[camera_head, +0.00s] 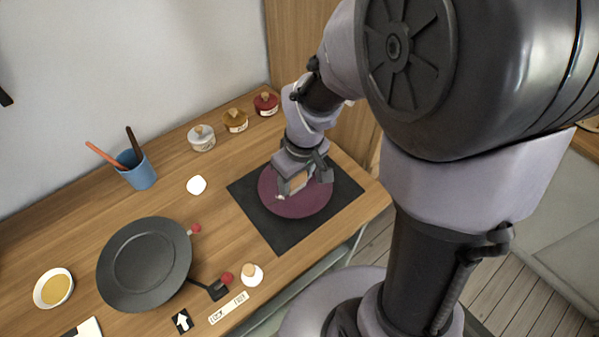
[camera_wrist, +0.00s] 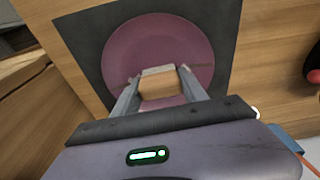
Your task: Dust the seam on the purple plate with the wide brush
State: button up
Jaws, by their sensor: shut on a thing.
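The purple plate (camera_head: 312,205) lies on a black mat (camera_head: 283,236) on the wooden bench. My gripper (camera_head: 293,181) is over the plate and shut on a tan wooden block, which looks like the handle of the wide brush (camera_wrist: 158,86). The bristles are hidden, so I cannot tell whether they touch the plate. In the wrist view the purple plate (camera_wrist: 190,45) fills the middle, with a small dark mark just left of the block.
A blue cup (camera_head: 141,175) holds two thin-handled tools. A dark round pan (camera_head: 145,265) and a bowl with yellow contents (camera_head: 54,288) stand at the left. White, amber and red jars (camera_head: 266,103) line the back. The mat's left side is mostly clear.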

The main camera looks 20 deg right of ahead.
jog(key=shift+w+a, duration=0.15)
jog(key=shift+a, duration=0.8)
jog(key=shift+s+a, duration=0.4)
jog(key=shift+s, duration=0.25)
jog(key=shift+r+p, duration=0.6)
jog(key=shift+r, duration=0.2)
notch_tip(320, 180, up, 5)
jog(key=p, duration=0.4)
jog(key=shift+f, duration=0.25)
